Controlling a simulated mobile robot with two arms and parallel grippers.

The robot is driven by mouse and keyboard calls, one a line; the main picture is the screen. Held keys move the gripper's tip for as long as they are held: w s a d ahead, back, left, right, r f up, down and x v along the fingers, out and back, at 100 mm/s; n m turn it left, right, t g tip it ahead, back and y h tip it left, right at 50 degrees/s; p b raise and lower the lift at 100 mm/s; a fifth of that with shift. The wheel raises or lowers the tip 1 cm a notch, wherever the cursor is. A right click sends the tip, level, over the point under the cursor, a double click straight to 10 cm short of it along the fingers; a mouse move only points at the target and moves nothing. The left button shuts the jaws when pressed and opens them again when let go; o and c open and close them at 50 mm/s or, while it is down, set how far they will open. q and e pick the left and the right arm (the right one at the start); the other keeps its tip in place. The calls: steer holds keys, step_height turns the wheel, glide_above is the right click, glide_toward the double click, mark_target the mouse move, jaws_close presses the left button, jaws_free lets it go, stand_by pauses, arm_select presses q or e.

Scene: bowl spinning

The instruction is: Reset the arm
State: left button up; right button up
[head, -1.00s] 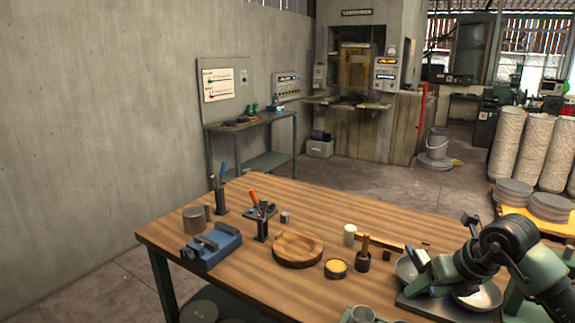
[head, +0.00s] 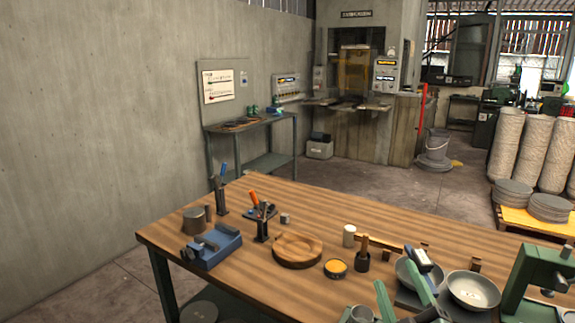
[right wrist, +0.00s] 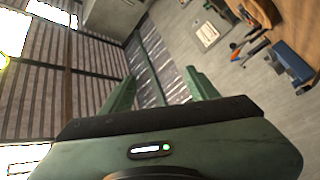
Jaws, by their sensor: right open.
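My right gripper (head: 398,270) is at the bottom right of the head view. Its two green fingers point up and stand apart, with nothing between them. In the right wrist view the open fingers (right wrist: 161,76) also hold nothing; the room appears tilted behind them. Two grey metal bowls, one on the left (head: 404,274) partly hidden by a finger and one on the right (head: 474,290), sit on a dark base at the table's right. The right bowl looks empty. My left gripper is not in view.
The wooden table (head: 330,220) holds a blue vise (head: 211,246), a round wooden board (head: 297,250), a yellow-filled tin (head: 335,268), a white cylinder (head: 349,235) and tool holders. A green machine (head: 535,275) stands at the right edge. The table's back middle is clear.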

steer(key=s+d+f+m+g+h, duration=0.2)
steer(key=s+f+m+g, duration=0.25)
steer(key=f, duration=0.45)
steer(key=s+d+f+m+g+h, duration=0.25)
steer(key=s+f+g, duration=0.2)
steer(key=f, duration=0.35)
steer(key=s+a+f+m+g+y, duration=0.15)
steer(key=s+f+g, duration=0.3)
steer(key=s, duration=0.45)
steer(key=s+a+f+g+y, duration=0.25)
steer(key=s+f, duration=0.35)
steer(key=s, duration=0.3)
steer(key=s+f+g, duration=0.2)
steer(key=s+f, duration=0.1)
steer(key=f, duration=2.6)
steer(key=s+d+f+g, duration=0.1)
steer(key=s+d+f, duration=0.1)
steer(key=s+f, duration=1.2)
steer(key=shift+s+g+h, duration=0.3)
steer(key=shift+s+h, duration=0.15)
steer(key=shift+s, duration=0.7)
